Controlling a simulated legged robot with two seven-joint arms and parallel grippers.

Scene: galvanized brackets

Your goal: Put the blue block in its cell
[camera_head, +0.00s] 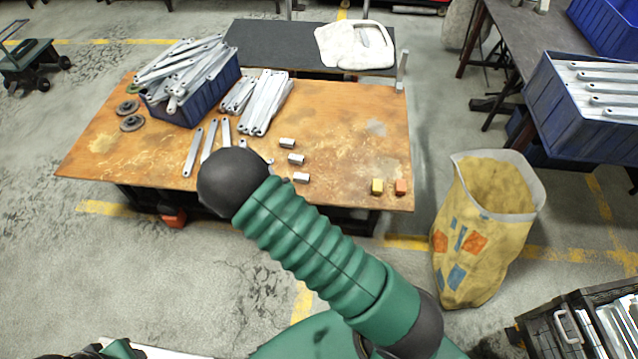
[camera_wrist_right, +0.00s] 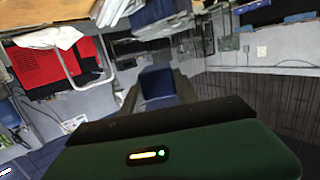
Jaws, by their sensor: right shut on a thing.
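The blue block (camera_wrist_right: 157,83) shows in the right wrist view, beyond the dark edge of my green gripper housing. My right gripper (camera_wrist_right: 158,92) is shut on it, its dark fingers at either side. In the head view my green right arm crosses the lower middle, and its dark rounded joint covers part of the table's front edge. The right gripper and the blue block do not show there. A yellow block (camera_head: 377,186) and an orange block (camera_head: 400,187) stand at the table's front right corner. I cannot make out any cell. My left gripper is not in view.
The wooden table (camera_head: 345,125) holds a blue crate (camera_head: 205,103) heaped with brackets, loose bracket stacks (camera_head: 265,105), dark discs (camera_head: 132,123) and small grey metal blocks (camera_head: 296,159). A yellow sack (camera_head: 485,230) stands right of the table. The table's right middle is mostly clear.

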